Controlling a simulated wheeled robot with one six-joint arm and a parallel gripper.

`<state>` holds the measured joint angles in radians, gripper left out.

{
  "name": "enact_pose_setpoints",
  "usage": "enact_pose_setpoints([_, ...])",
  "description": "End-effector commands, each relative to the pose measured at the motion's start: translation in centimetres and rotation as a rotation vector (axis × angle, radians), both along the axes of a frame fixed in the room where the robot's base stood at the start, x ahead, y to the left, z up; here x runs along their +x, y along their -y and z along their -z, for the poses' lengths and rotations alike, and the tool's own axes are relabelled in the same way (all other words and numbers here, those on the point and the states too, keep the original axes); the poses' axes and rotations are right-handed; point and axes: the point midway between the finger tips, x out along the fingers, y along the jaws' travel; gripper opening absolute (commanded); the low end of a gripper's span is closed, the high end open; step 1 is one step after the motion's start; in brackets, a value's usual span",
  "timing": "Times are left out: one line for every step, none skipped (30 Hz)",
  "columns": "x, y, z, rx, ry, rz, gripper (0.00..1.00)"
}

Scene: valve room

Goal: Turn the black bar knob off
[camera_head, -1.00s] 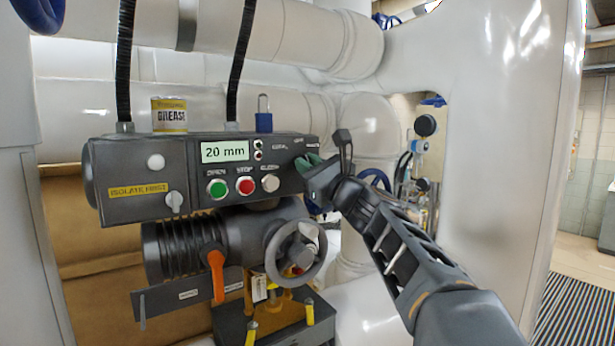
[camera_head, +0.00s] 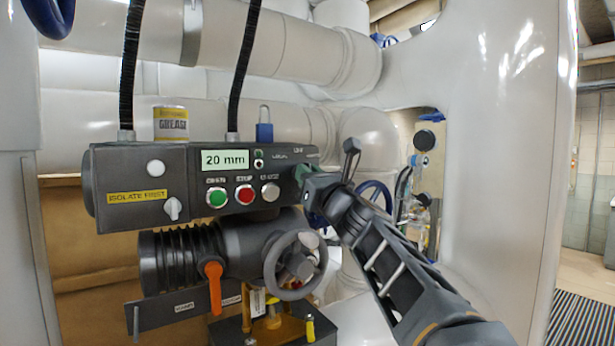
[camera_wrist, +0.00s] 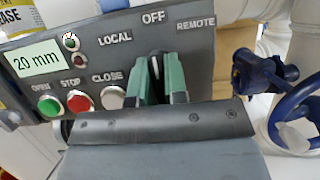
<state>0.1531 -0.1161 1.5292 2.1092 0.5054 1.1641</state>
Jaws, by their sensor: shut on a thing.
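The black bar knob (camera_wrist: 157,66) sits on the right part of the grey control panel (camera_head: 140,160), below the label OFF and between LOCAL and REMOTE. In the wrist view, a white mark shows on it, and it stands roughly upright toward OFF. My gripper (camera_wrist: 160,75) has its two green fingers on either side of the knob, shut on it. In the head view, my gripper (camera_head: 306,185) is at the panel's right end and hides the knob.
Green (camera_head: 216,197), red (camera_head: 244,194) and grey (camera_head: 270,191) buttons lie left of the gripper. A handwheel (camera_head: 292,265) and an orange lever (camera_head: 213,285) are below. A blue valve (camera_wrist: 262,72) and blue wheel (camera_wrist: 300,112) stand close on the right.

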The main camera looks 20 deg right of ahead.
Motion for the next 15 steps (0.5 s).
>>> enact_pose_setpoints([-0.01,-0.02,-0.03,0.0,0.0,0.0,0.0])
enact_pose_setpoints([-0.01,-0.02,-0.03,0.0,0.0,0.0,0.0])
enact_pose_setpoints([0.0,-0.02,-0.04,0.0,0.0,0.0,0.0])
enact_pose_setpoints([-0.01,-0.02,-0.04,-0.001,0.0,0.0,0.0])
enact_pose_setpoints([-0.01,-0.02,-0.04,-0.001,0.0,0.0,0.0])
enact_pose_setpoints([0.0,-0.02,-0.04,-0.001,0.0,0.0,0.0])
enact_pose_setpoints([0.0,-0.02,-0.04,-0.001,0.0,0.0,0.0])
enact_pose_setpoints([-0.01,-0.02,-0.04,-0.001,0.0,0.0,0.0])
enact_pose_setpoints([0.0,-0.02,-0.04,-0.001,0.0,-0.001,0.17])
enact_pose_setpoints([-0.01,-0.02,-0.04,-0.001,0.0,0.0,0.2])
enact_pose_setpoints([-0.01,-0.01,-0.04,-0.002,0.001,0.001,0.23])
enact_pose_setpoints([-0.01,-0.01,-0.04,-0.002,0.001,0.0,0.27])
enact_pose_setpoints([-0.01,-0.01,-0.03,-0.002,0.001,0.001,0.29])
enact_pose_setpoints([-0.01,-0.01,-0.03,-0.002,0.001,0.0,0.32])
enact_pose_setpoints([-0.01,-0.01,-0.03,-0.002,0.001,0.0,0.36])
